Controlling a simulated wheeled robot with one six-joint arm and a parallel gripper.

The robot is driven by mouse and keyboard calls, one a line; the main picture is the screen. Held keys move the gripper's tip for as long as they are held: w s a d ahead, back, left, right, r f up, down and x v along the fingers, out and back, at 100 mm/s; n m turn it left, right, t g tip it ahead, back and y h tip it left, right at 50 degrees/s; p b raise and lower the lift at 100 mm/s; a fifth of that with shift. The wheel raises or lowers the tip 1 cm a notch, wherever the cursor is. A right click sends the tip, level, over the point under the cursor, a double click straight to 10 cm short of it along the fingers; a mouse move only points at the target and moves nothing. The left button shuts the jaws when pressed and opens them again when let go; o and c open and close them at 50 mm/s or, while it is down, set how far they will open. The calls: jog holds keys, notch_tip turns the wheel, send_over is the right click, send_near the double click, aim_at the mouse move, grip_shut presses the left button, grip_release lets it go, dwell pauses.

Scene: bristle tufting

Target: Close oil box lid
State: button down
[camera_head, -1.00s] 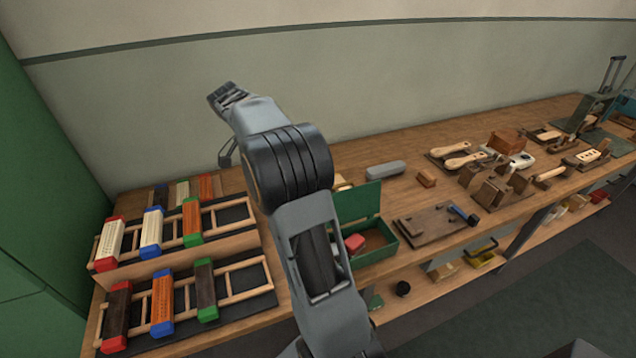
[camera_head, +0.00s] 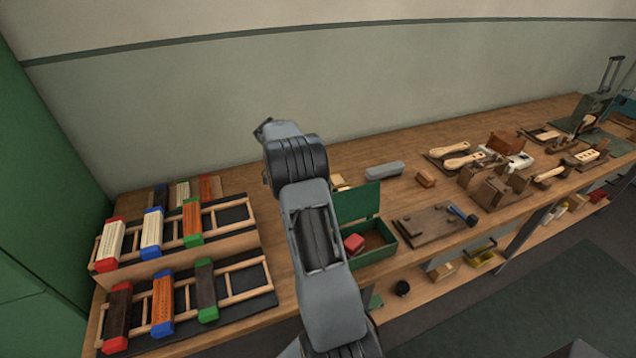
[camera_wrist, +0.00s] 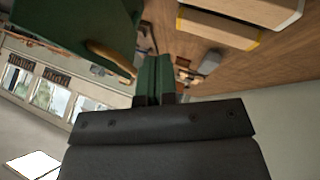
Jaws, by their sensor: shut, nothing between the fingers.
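The green oil box (camera_head: 376,256) stands on the bench, just right of my arm in the head view. Its lid (camera_head: 357,203) stands upright at the back edge, so the box is open. A red block (camera_head: 354,243) shows inside it; my arm covers the box's left part. In the wrist view my gripper (camera_wrist: 153,64) is shut and empty, its two fingers side by side. A large green surface (camera_wrist: 75,22), which looks like part of the box or lid, is close at its upper left, with a tan rounded piece (camera_wrist: 110,58) beside it.
Two racks of coloured-end brushes (camera_head: 180,290) fill the bench left of my arm. A grey rounded block (camera_head: 384,168) lies behind the box. A dark board with a blue-headed tool (camera_head: 458,213) lies to its right. Pale blocks (camera_wrist: 217,30) are close in the wrist view.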

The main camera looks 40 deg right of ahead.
jog(key=shift+s+p, duration=0.45)
jog(key=shift+s, duration=1.7)
